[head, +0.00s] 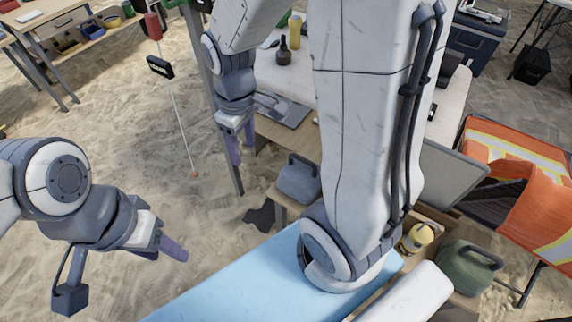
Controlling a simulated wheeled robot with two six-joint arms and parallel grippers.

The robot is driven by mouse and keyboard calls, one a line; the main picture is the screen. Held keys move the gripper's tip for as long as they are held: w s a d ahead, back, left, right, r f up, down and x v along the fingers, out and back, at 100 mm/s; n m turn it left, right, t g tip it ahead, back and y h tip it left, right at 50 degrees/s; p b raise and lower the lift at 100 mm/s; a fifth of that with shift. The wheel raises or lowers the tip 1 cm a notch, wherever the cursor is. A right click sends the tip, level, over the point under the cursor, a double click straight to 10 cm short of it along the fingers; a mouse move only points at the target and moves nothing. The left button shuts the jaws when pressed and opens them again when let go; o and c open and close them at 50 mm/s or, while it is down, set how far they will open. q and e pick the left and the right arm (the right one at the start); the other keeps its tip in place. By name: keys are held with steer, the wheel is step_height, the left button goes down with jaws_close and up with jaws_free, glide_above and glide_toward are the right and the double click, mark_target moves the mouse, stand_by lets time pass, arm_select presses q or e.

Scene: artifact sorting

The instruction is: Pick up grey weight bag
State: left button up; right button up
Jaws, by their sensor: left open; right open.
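The grey weight bag (298,182) has a handle on top and sits on a low wooden shelf, just left of my large arm link. My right gripper (240,143) points down with its purple fingers apart, above and left of the bag and clear of it. My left gripper (162,249) is over the sand at the lower left, open and empty, well away from the bag. The bag's right edge is close to my arm link in the picture.
A green bag with a handle (468,267) and a yellow-topped container (417,237) are at the lower right. An orange vest (515,165) hangs at the right. A red-topped pole (176,100) stands left of my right gripper. Open sand lies at the left.

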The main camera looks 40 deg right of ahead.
steer(key=w+d+f+b, duration=0.2)
steer(key=w+d+f, duration=0.1)
steer(key=d+f, duration=0.55)
steer(key=m+b, duration=0.1)
steer(key=b, duration=0.1)
glide_toward(303, 158)
steer(key=a, duration=0.2)
steer(key=f, duration=0.3)
steer(key=d+f, duration=0.1)
steer(key=f, duration=0.1)
steer(key=shift+s+f, duration=0.1)
steer(key=shift+f, duration=0.05)
steer(key=shift+d+f+b, duration=0.15)
steer(key=shift+f+b, duration=0.15)
steer(key=shift+f, duration=1.15)
steer(key=shift+d+f+b, duration=0.2)
steer(key=shift+f+b, duration=0.05)
steer(key=shift+f, duration=1.2)
jaws_close()
arm_select(q)
step_height(303, 158, down, 7)
steer(key=shift+r, duration=0.2)
steer(key=shift+d, duration=0.1)
arm_select(e)
steer(key=shift+w+r, duration=0.15)
steer(key=shift+w, duration=0.1)
